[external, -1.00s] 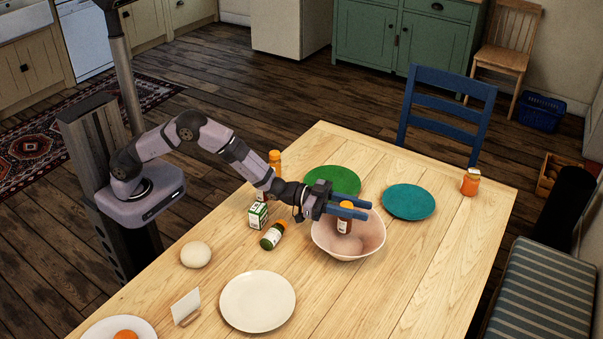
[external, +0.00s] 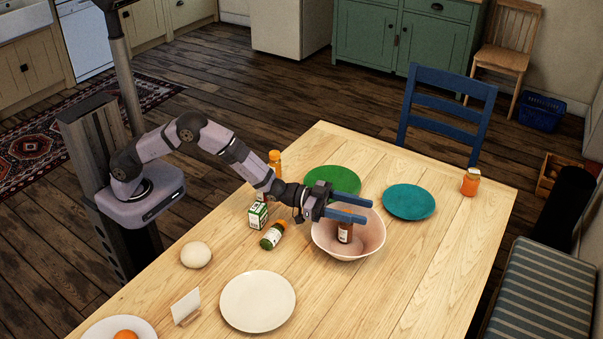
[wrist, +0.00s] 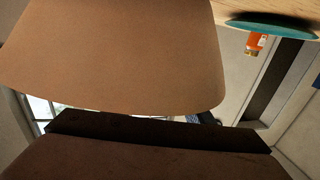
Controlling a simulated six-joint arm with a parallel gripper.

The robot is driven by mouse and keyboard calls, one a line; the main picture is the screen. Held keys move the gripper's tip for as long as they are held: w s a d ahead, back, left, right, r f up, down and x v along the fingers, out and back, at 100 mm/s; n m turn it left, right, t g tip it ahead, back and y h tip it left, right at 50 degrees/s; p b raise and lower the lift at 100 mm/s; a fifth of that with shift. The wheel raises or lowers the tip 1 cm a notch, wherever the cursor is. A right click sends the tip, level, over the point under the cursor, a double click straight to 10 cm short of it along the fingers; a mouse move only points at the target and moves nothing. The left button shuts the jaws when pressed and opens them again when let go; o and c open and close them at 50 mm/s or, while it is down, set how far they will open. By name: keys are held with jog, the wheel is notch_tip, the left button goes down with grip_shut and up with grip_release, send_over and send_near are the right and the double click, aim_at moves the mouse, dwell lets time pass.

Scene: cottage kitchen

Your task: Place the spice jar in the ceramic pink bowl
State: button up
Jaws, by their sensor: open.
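The pink ceramic bowl (external: 370,240) stands on the table beneath my gripper. A spice jar (external: 345,234) with dark red contents and a white label is inside the bowl, upright or nearly so. My gripper (external: 350,209) is open, its blue fingers spread above the bowl. The jar is below the fingers, and its top is partly hidden by the near finger. In the wrist view a large brown surface fills much of the picture; I cannot tell what it is.
Green (external: 325,177) and teal (external: 409,201) plates lie behind. An orange jar (external: 470,182) stands far right. A cream plate (external: 258,301) lies in front.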

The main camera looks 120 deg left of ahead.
jog(key=s, duration=0.1)
jog(key=s+r, duration=0.1)
jog(key=s, duration=0.1)
jog(key=shift+d+r, duration=0.2)
jog(key=shift+d, duration=0.1)
jog(key=shift+r+b, duration=0.35)
jog(key=shift+r, duration=2.65)
jog(key=shift+d, duration=0.1)
jog(key=shift+d+p, duration=0.25)
jog(key=shift+p, duration=0.05)
jog(key=s+d+f+g+h+p, duration=0.25)
jog(key=s+d+g+p, duration=0.7)
jog(key=s+d, duration=0.6)
jog(key=s+d+m+g+p, duration=0.1)
jog(key=s+d+g+p, duration=0.2)
jog(key=s, duration=1.1)
jog(key=s+d+m+g+h+p, duration=0.1)
jog(key=s+d+g+p, duration=0.2)
jog(key=s, duration=1.1)
jog(key=d+g, duration=0.2)
jog(key=d, duration=0.1)
jog(key=shift+f+m+p, duration=0.15)
jog(key=shift+m+p, duration=0.15)
jog(key=shift+p, duration=0.05)
